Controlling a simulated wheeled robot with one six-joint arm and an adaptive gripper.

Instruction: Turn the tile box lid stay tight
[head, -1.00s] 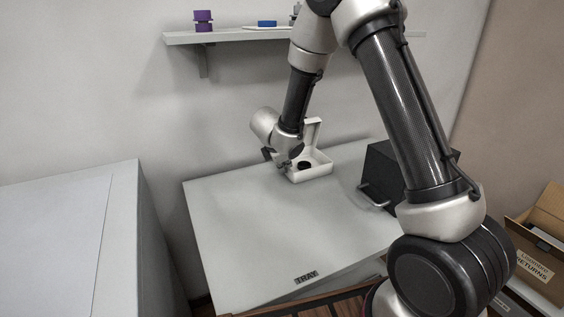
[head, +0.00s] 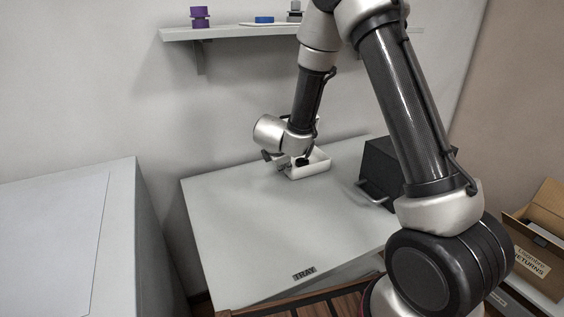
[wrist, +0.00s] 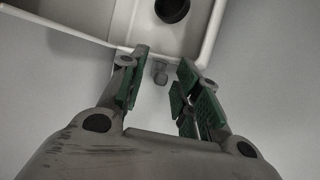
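The white tile box (head: 314,170) sits at the back of the pale table, with a dark round thing in it (wrist: 172,8). In the head view my arm hides the lid. The wrist view shows a pale thin edge (wrist: 60,24) left of the box, perhaps the lid. A small grey knob (wrist: 160,72), seemingly the lid stay's, juts from the box's near side. My gripper (wrist: 163,72) is open, its green-padded fingers on either side of the knob, with gaps showing. My gripper (head: 284,163) is beside the box's left end in the head view.
A black box with a handle (head: 384,172) stands right of the tile box. A wall shelf (head: 230,32) above holds purple and blue pieces. The table (head: 250,225) is clear in front, with a TRAY label (head: 304,273). A cardboard returns box (head: 535,255) is at far right.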

